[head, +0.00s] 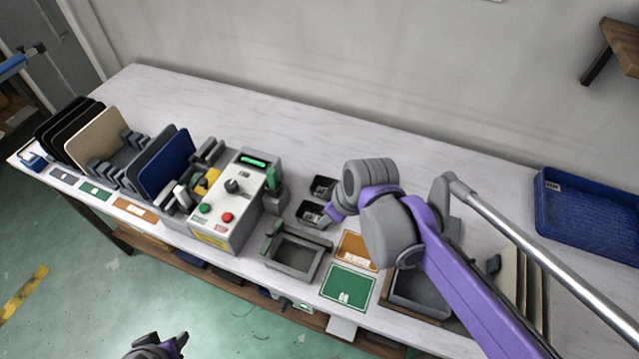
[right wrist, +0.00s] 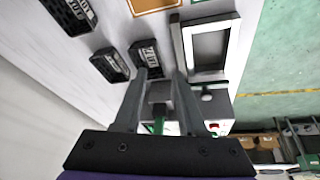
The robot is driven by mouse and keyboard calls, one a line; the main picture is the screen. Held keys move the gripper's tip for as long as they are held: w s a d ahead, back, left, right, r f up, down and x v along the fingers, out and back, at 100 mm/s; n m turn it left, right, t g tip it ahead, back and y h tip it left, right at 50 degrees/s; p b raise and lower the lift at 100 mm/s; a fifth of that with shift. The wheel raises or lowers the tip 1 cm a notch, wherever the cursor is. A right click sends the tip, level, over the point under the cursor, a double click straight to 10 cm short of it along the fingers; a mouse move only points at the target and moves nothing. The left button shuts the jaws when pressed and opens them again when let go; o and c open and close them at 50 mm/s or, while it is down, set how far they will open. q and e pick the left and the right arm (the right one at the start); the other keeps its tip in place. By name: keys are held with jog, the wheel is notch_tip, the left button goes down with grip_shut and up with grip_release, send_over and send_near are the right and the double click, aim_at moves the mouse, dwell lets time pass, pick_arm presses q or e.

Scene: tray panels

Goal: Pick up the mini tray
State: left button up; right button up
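Small black trays with white labels, which look like the mini trays, lie on the white table. In the head view, one (head: 323,187) lies behind another (head: 312,212), just left of my right arm. In the right wrist view, one tray (right wrist: 110,66) is left of my right gripper (right wrist: 160,76), another (right wrist: 145,55) is just beyond its left fingertip, and a third (right wrist: 72,12) is at the top left. The right fingers are apart with nothing held between them; in the head view the wrist hides them. My left gripper (head: 157,346) is at the bottom edge, its fingers unclear.
A control box (head: 227,205) with buttons stands left of the small trays. A grey open-topped fixture (head: 296,252) and green and orange cards (head: 347,287) lie in front. Upright panels stand in a rack (head: 120,160) at left. A blue crate (head: 590,215) is at right. The table's back is clear.

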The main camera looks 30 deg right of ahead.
jog(key=w+d+f+n+b, duration=0.1)
jog(key=w+d, duration=0.1)
jog(key=w, duration=0.1)
jog(key=w+d+f+n+y+b, duration=0.1)
jog(key=w+d+f+n, duration=0.1)
jog(key=w, duration=0.1)
jog(key=w+d+f+n+b, duration=0.1)
jog(key=w+d+f, duration=0.1)
jog(key=w+d, duration=0.1)
jog(key=shift+w+n, duration=0.1)
jog(key=shift+n, duration=0.2)
jog(key=shift+b+x, duration=0.35)
jog(key=shift+x, duration=2.6)
pick_arm(q)
jog(key=f, duration=0.1)
jog(key=s+f, duration=0.1)
jog(key=f, duration=0.1)
jog(key=s+f, duration=0.1)
jog(key=shift+d+f, duration=0.2)
pick_arm(e)
jog(key=shift+a+r, duration=0.1)
jog(key=shift+a, duration=0.1)
grip_shut()
